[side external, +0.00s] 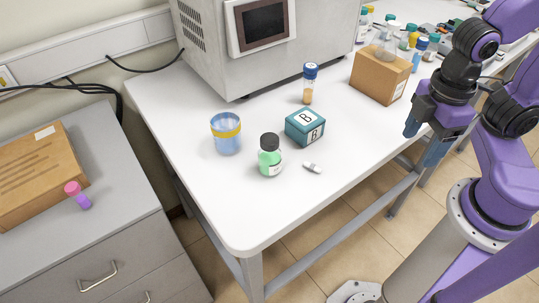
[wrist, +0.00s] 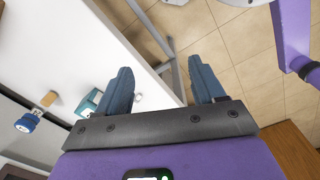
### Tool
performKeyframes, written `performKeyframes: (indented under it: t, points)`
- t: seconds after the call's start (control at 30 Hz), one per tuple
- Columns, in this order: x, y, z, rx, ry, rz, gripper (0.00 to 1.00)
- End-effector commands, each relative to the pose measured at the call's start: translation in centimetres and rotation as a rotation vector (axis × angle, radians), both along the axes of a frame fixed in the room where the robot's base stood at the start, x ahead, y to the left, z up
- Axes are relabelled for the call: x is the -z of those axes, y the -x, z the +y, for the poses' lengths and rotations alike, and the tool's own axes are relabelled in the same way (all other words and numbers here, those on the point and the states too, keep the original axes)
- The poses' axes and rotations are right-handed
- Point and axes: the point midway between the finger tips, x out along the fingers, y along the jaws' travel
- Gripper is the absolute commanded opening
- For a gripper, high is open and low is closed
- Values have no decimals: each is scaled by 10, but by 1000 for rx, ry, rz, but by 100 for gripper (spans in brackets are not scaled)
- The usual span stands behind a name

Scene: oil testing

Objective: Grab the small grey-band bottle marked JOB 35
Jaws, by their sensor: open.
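No JOB 35 marking can be read in either view, and I cannot pick out a bottle with a clear grey band. A small white and grey item (side external: 312,167) lies on the white table in front of the teal block; I cannot tell if it is a bottle. A green bottle (side external: 270,160) with a black cap and white label stands left of it. A blue-capped vial (side external: 309,86) stands behind the block and also shows in the wrist view (wrist: 28,122). My gripper (side external: 422,142) is open and empty, beyond the table's front edge. Its fingers (wrist: 160,72) are spread apart.
A teal block marked B (side external: 305,127) and a blue jar with a yellow band (side external: 227,134) stand on the table (side external: 215,190). A cardboard box (side external: 378,78) and several bottles stand behind. A large grey machine (side external: 215,60) borders the back. The near table corner is clear.

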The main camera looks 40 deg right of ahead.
Motion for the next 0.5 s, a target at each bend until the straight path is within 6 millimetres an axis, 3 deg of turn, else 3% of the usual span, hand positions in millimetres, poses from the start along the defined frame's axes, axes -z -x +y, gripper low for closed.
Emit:
performKeyframes:
  t: [0.27,0.5]
  points:
    - [21,-31,9,-299,288,-61,68]
    - [30,-63,33,-612,572,-156,68]
